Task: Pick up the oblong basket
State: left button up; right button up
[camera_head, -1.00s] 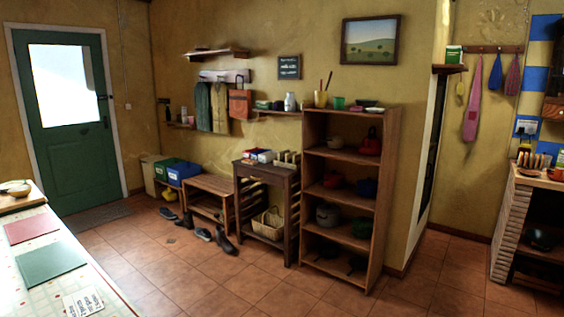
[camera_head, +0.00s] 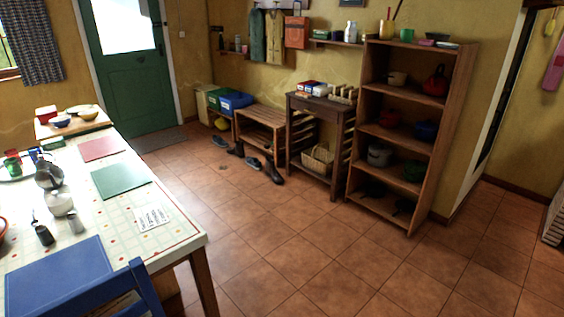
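A light wicker basket (camera_head: 318,160) stands on the low shelf of a small dark wooden side table (camera_head: 318,106), against the far wall. It looks oblong, and its front and upper rim show between the table legs. The tabletop above it carries small boxes and a rack. Neither of my grippers shows in the head view, and the basket is far across the room from me.
A dining table (camera_head: 185,228) with dishes and a blue chair (camera_head: 125,291) fill the left foreground. A tall shelf (camera_head: 436,150) with pots stands right of the side table. A slatted bench (camera_head: 262,116) and shoes (camera_head: 271,171) are to its left. The tiled floor (camera_head: 300,250) between is clear.

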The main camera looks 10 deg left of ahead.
aim_at(320, 160)
jog(key=i, duration=1.9)
